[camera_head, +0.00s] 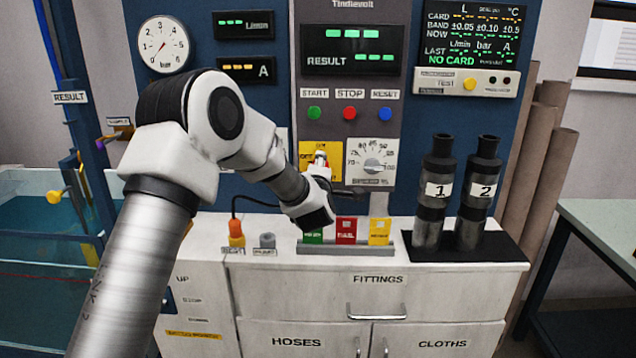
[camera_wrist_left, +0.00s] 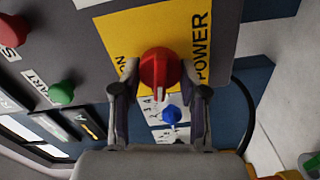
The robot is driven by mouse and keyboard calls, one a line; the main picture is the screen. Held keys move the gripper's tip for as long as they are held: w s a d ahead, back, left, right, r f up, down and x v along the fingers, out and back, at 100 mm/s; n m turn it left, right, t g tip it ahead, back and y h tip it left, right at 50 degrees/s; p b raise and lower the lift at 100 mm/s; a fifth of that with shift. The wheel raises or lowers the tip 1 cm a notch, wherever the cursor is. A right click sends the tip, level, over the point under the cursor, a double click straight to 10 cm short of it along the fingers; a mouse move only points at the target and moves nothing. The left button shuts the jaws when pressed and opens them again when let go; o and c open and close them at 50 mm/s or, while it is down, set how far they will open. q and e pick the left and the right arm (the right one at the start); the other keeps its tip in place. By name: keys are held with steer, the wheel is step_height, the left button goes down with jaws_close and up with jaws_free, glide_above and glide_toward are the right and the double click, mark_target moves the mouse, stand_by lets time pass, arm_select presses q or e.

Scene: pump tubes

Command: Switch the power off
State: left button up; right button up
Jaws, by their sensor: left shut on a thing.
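The red power knob (camera_wrist_left: 158,68) sits on a yellow plate (camera_wrist_left: 185,30) lettered POWER, with ON readable at the knob's left in the left wrist view. My left gripper (camera_wrist_left: 162,82) is shut on the knob, one finger on each side of it. The yellow plate (camera_head: 306,150) also shows in the head view, on the grey panel under the START button. My left gripper (camera_head: 322,172) and wrist hide much of the plate there. My right gripper is in neither view.
Green START (camera_head: 314,112), red STOP (camera_head: 349,113) and blue RESET (camera_head: 385,114) buttons sit above. A dial (camera_head: 372,163) is right of the plate. Coloured cards (camera_head: 346,231) stand below on the bench.

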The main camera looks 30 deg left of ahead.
arm_select(q)
steer(key=shift+n+b, duration=1.4)
steer(key=shift+b, duration=0.1)
steer(key=o, duration=0.9)
steer(key=shift+o, duration=1)
steer(key=shift+w, duration=0.1)
steer(key=v, duration=1.2)
